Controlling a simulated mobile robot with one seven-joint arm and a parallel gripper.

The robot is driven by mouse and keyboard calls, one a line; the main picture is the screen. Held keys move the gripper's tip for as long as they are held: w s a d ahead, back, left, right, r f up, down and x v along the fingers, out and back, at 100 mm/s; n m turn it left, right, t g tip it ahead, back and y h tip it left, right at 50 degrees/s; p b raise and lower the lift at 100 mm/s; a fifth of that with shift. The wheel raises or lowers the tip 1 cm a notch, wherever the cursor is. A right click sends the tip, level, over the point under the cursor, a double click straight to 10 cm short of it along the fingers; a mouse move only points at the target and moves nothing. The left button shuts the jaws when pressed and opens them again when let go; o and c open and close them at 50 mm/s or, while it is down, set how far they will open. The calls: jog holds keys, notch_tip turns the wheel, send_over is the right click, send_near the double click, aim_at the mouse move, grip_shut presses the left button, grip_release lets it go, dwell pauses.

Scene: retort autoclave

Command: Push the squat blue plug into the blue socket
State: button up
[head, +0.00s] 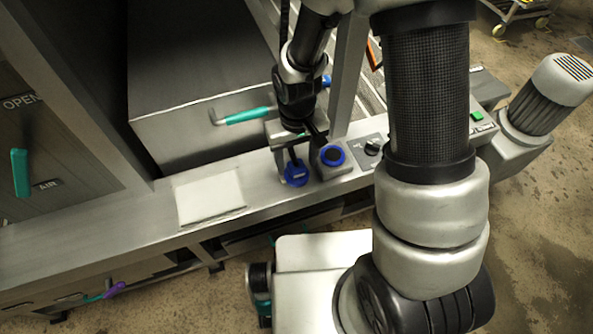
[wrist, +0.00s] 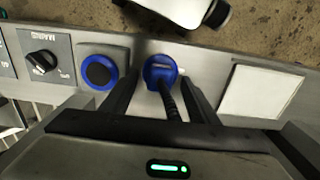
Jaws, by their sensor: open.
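The squat blue plug (head: 297,174) sits on the grey ledge, with a dark cable running from it; it also shows in the wrist view (wrist: 158,69). The blue socket (head: 333,156) is a blue ring with a dark centre on a raised grey block, just right of the plug. In the wrist view the socket (wrist: 97,71) is left of the plug. My gripper (head: 304,143) is open above the ledge. In the wrist view its two dark fingers (wrist: 160,92) stand on either side of the plug and cable. I cannot tell whether either finger touches the plug.
A pale square plate (head: 210,197) lies on the ledge to the left. A black rotary switch (head: 373,147) is right of the socket. A teal handle (head: 245,115) juts from the steel box behind. A motor (head: 548,92) stands at the right. The ledge between plate and plug is clear.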

aim_at(297, 164)
notch_tip(297, 164, down, 2)
jog(key=shift+f, duration=0.1)
jog(key=c, duration=1.1)
jog(key=shift+o, duration=0.2)
notch_tip(297, 164, up, 10)
jog(key=shift+r+p, duration=0.1)
jog(key=shift+p, duration=0.3)
